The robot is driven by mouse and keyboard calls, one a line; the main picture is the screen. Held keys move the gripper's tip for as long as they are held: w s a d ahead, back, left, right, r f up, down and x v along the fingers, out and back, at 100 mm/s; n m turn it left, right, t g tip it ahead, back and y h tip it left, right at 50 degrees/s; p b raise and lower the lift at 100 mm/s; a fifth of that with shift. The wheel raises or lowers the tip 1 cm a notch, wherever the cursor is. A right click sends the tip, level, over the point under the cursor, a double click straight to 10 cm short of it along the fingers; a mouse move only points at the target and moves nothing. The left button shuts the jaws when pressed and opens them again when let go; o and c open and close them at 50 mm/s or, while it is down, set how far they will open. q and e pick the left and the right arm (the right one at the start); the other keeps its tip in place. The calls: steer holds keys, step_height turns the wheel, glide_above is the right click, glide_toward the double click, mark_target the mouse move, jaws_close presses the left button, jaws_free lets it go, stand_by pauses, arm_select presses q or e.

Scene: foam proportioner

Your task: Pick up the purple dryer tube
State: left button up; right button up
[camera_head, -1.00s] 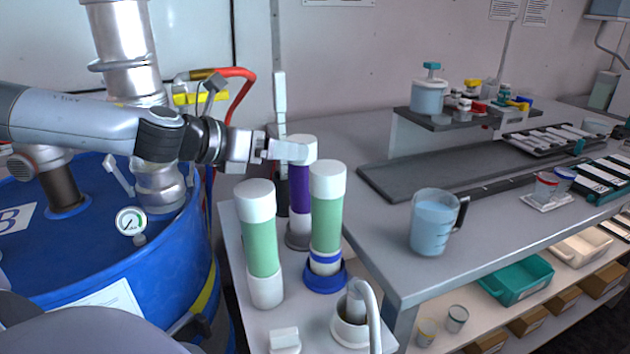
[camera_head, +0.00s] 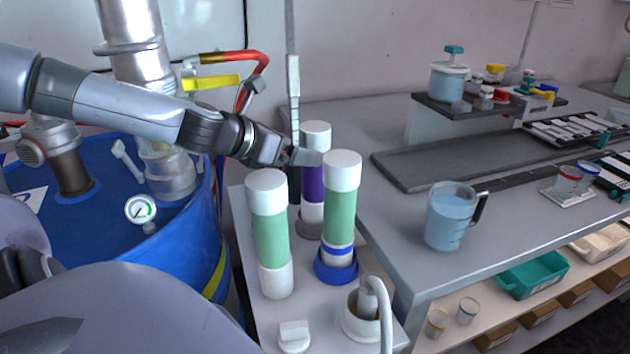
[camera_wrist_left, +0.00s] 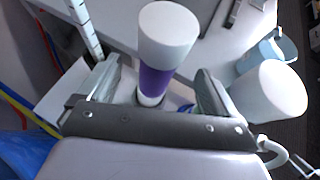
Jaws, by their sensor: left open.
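The purple dryer tube (camera_head: 312,184) has a white cap and stands upright in a grey base at the back of the small white stand, partly hidden behind the front green tubes. In the left wrist view the purple tube (camera_wrist_left: 155,82) rises between the two open fingers, with its white cap toward the camera. My left gripper (camera_head: 306,158) is open at the tube's upper part, below the cap; I cannot tell whether a finger touches it. My right gripper is not clearly in view; a grey arm part of mine fills the lower left.
Two green tubes with white caps, a left one (camera_head: 271,238) and a right one (camera_head: 340,208) in a blue ring, stand close in front. A white hose fitting (camera_head: 362,312) is at the stand's front. A blue drum (camera_head: 90,240) lies left, a bench with a beaker (camera_head: 450,215) right.

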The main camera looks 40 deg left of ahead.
mark_target(315, 181)
arm_select(q)
steer(key=shift+w+f, duration=0.35)
steer(key=shift+w, duration=0.25)
steer(key=shift+f, duration=0.1)
steer(key=shift+b+x, duration=0.4)
steer(key=shift+x, duration=1.1)
steer(key=shift+b+x, duration=0.45)
steer(key=shift+x, duration=0.55)
steer(key=c, duration=1.5)
jaws_close()
